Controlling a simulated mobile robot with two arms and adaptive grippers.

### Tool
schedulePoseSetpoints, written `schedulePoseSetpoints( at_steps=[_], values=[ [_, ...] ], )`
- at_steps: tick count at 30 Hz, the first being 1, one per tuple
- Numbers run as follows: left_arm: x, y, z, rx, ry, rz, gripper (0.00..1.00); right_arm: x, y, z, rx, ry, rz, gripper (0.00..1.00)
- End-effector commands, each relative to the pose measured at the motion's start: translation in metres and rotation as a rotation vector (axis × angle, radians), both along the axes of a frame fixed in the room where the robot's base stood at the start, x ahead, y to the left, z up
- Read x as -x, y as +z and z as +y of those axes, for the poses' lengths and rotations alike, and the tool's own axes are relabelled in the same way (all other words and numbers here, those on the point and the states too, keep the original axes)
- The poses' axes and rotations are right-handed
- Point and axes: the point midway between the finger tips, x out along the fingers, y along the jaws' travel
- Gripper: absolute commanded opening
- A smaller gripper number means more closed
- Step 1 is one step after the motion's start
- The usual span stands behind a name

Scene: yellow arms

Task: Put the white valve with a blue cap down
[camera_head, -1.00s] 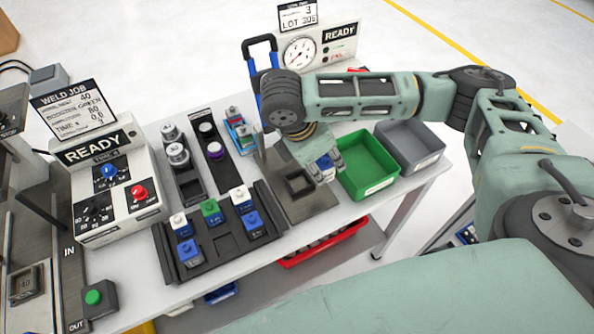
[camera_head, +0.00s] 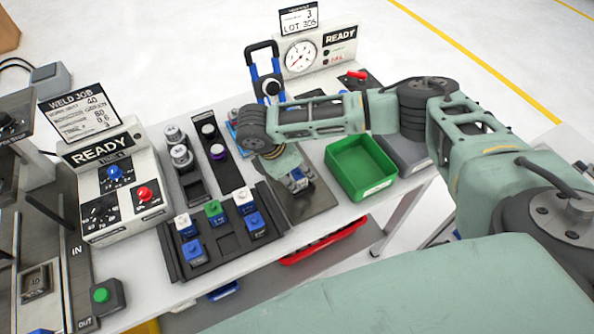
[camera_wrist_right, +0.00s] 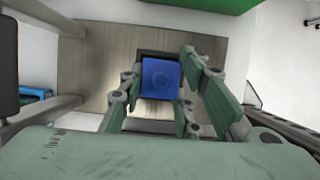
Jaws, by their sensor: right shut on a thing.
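The white valve with a blue cap (camera_head: 298,181) is held in my right gripper (camera_head: 299,184). In the right wrist view the fingers (camera_wrist_right: 158,88) stand on both sides of its blue cap (camera_wrist_right: 161,78). The valve is over the dark square recess (camera_wrist_right: 144,53) of a metal plate (camera_head: 318,201). The recess is mostly hidden by gripper and valve in the head view. I cannot tell whether the valve's bottom touches the plate. My left gripper is not in view.
A black rack (camera_head: 180,268) with several capped valves stands left of the plate. A green bin (camera_head: 362,165) and a grey bin (camera_head: 408,152) stand to the right. A gauge box (camera_head: 318,52) is behind, and a weld control box (camera_head: 117,190) at far left.

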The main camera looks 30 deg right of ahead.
Motion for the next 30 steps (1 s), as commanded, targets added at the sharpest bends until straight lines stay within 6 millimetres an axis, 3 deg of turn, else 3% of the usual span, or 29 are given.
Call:
schedulePoseSetpoints(
  at_steps=[4,5,11,23,30],
  values=[
    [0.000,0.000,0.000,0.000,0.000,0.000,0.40,0.000,-0.003,0.000,0.000,0.000,0.001,0.03],
    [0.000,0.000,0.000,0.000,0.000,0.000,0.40,0.000,-0.003,0.000,-0.001,0.000,0.001,0.31],
    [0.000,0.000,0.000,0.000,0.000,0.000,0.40,0.000,-0.003,0.000,0.000,0.000,0.001,0.49],
    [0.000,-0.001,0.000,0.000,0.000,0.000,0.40,-0.001,0.003,0.001,-0.001,0.000,-0.002,0.49],
    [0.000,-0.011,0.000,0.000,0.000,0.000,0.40,-0.001,0.041,0.019,-0.004,0.001,-0.003,0.49]
  ],
)
